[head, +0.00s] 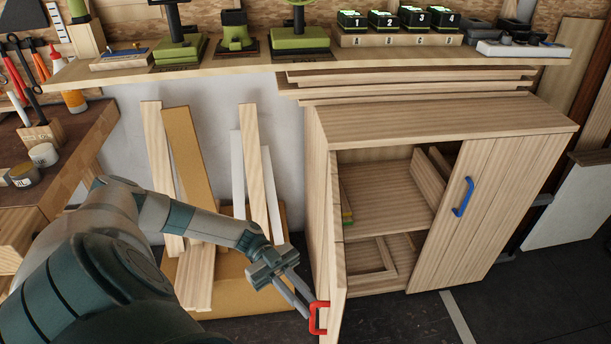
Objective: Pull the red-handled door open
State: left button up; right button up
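The red-handled door (335,265) is the left door of a wooden cabinet. It is swung well out from the cabinet front and shows nearly edge-on. Its red handle (313,319) is at the lower left of the door's edge. My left gripper (309,307) is right at the handle, coming from the upper left. Its two fingers are apart with a gap between them. I cannot tell whether they touch the handle. My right gripper is not in view.
The cabinet's blue-handled door (482,215) is closed. Shelves inside hold wood pieces (427,182). Planks (185,165) lean on the wall left of the cabinet. A shelf (240,68) with tools runs above, and a workbench (75,150) stands at the left.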

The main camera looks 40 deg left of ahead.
pick_arm(q)
jog(key=shift+o, duration=1.1)
jog(key=shift+a, duration=0.1)
